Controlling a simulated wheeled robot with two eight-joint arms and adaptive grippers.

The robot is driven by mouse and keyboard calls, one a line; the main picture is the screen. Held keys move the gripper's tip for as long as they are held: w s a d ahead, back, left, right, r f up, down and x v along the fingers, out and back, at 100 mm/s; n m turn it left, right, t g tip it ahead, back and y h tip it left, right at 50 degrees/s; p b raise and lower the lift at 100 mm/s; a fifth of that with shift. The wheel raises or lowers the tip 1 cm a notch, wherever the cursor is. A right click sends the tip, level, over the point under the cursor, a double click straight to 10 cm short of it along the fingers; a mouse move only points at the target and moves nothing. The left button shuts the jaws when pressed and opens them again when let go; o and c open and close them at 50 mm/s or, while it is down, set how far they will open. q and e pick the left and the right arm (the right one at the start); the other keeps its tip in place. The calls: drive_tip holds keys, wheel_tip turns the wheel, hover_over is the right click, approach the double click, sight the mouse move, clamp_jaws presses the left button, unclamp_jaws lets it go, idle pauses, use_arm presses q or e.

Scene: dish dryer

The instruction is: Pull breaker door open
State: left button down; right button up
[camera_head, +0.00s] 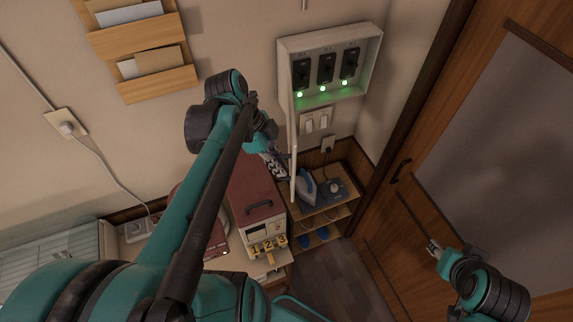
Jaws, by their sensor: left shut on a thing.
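The breaker box (329,42) hangs on the wall at upper right, with three black switches (326,68) and green lights showing inside. Its door (294,165) stands out from the box's left side and shows almost edge-on as a thin pale panel. My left gripper (284,172) is at the door's lower part, shut on it; the exact contact is hard to see. My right gripper (432,246) is away at lower right, in front of the wooden door; its fingers are too small to judge.
A shelf with a blue iron (307,188) stands below the box. A red case (257,190) and a numbered device (266,232) sit left of it. A wooden door (450,150) is at right. Wall switches (316,121) are under the box.

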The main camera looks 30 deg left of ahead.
use_arm(q)
drive_tip(key=shift+w+d, duration=0.1)
drive_tip(key=shift+d, duration=0.05)
drive_tip(key=shift+s+a, duration=0.3)
drive_tip(key=shift+a, duration=0.2)
use_arm(e)
drive_tip(key=shift+w+d+f, duration=0.1)
drive_tip(key=shift+w+d, duration=0.1)
drive_tip(key=shift+d, duration=0.05)
use_arm(q)
drive_tip(key=c, duration=1.9)
unclamp_jaws()
drive_tip(key=shift+w+d, duration=0.1)
drive_tip(key=shift+d, duration=0.05)
use_arm(e)
drive_tip(key=shift+w+d, duration=0.1)
use_arm(q)
drive_tip(key=shift+a+r, duration=0.1)
drive_tip(key=shift+a, duration=0.1)
drive_tip(key=v, duration=1.1)
drive_tip(key=shift+r, duration=0.4)
